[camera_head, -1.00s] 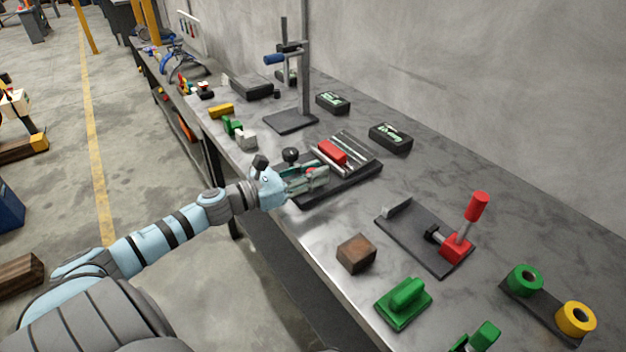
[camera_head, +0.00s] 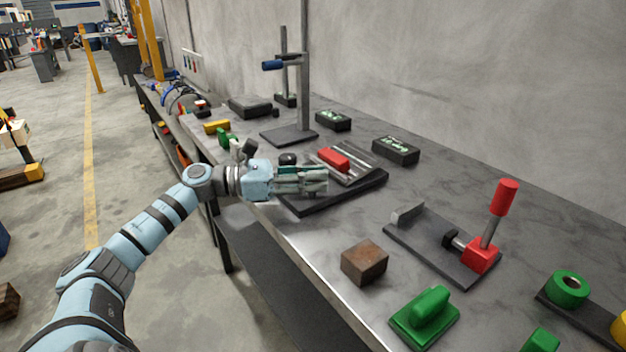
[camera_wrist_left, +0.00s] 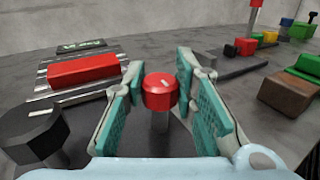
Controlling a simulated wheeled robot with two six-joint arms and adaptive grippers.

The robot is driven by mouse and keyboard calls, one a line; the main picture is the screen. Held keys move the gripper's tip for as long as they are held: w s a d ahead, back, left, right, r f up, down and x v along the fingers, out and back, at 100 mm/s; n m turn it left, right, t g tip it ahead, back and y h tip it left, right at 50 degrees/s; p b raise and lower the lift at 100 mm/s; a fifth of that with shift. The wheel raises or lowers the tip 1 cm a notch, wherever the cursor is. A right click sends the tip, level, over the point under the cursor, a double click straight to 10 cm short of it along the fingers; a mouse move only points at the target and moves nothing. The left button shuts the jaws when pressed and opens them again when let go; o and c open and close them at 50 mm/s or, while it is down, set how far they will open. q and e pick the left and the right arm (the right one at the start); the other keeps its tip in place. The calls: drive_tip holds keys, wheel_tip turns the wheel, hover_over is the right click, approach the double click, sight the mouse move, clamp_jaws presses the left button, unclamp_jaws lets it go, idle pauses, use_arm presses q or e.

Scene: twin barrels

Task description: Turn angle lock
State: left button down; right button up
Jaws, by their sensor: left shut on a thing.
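A black-based fixture (camera_head: 350,196) with metal rails and a red sliding block (camera_head: 334,158) sits on the bench. A black knob (camera_wrist_left: 33,132) with a pale mark stands at its left in the left wrist view. A red knob (camera_wrist_left: 160,92) with a white mark, on a grey post, stands between my left fingers; which knob is the angle lock is not labelled. My left gripper (camera_head: 322,180) reaches in level from the bench's front edge. It is shut on the red knob, which the fingers hide in the head view. My right gripper is not in view.
A brown block (camera_head: 364,263), a green handled block (camera_head: 425,318) and a red-handled lever clamp (camera_head: 481,252) stand to the right. Black boxes (camera_head: 396,150) and a tall stand (camera_head: 304,80) are behind. Bare bench lies right of the fixture.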

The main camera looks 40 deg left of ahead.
use_arm(q)
drive_tip(key=c, duration=1.3)
unclamp_jaws()
drive_tip(key=shift+r, duration=0.1)
wheel_tip(320, 180, up, 10)
drive_tip(key=shift+f, duration=0.1)
